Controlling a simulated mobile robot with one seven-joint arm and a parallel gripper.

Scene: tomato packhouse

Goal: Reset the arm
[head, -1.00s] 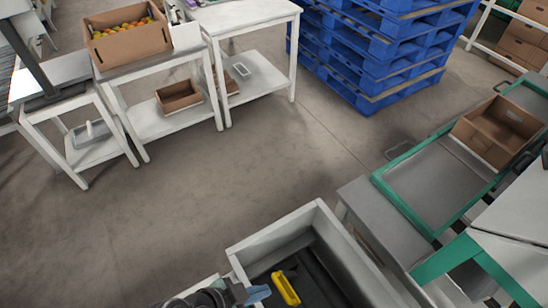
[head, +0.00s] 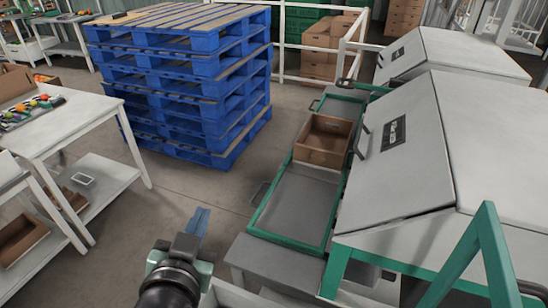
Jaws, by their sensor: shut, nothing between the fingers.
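My gripper (head: 198,224) shows at the lower middle of the head view, at the end of my dark arm. Its blue fingers point up and away and are shut with nothing between them. It is in the air, left of the green-framed tray table. Part of a pale bin wall (head: 240,297) shows at the bottom edge beside my arm; its inside is out of view.
A stack of blue pallets (head: 180,95) stands ahead. White work tables (head: 75,125) stand at left. At right are large grey-white machines (head: 410,150) and a brown open box (head: 324,140) on a green-framed tray (head: 300,205). Floor (head: 190,185) is clear between.

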